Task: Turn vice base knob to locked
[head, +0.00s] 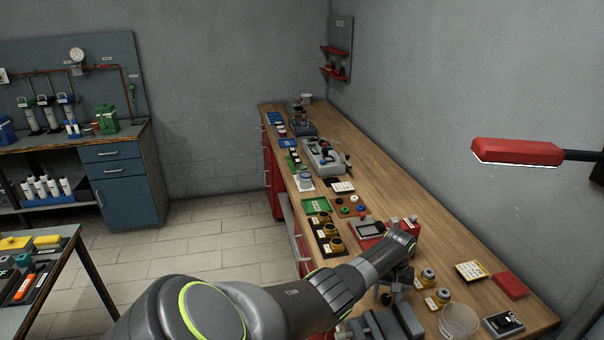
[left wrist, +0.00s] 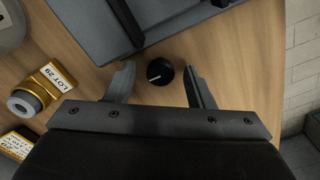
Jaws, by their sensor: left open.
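A round black knob (left wrist: 160,72) with a white pointer line shows in the left wrist view, beside the dark grey vice (left wrist: 95,25) on the wooden bench. The pointer line lies roughly sideways, toward the left. My left gripper (left wrist: 158,69) is open, with one finger on each side of the knob and a visible gap to both. I cannot tell the exact height of the fingertips. In the head view my left gripper (head: 388,296) hangs down over the bench near the grey vice (head: 390,325); the knob is hard to make out there. My right gripper is not in view.
In the head view, a clear cup (head: 459,321), a black device (head: 503,323) and a red block (head: 510,285) stand to the right. A red lamp (head: 517,152) hangs over the bench.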

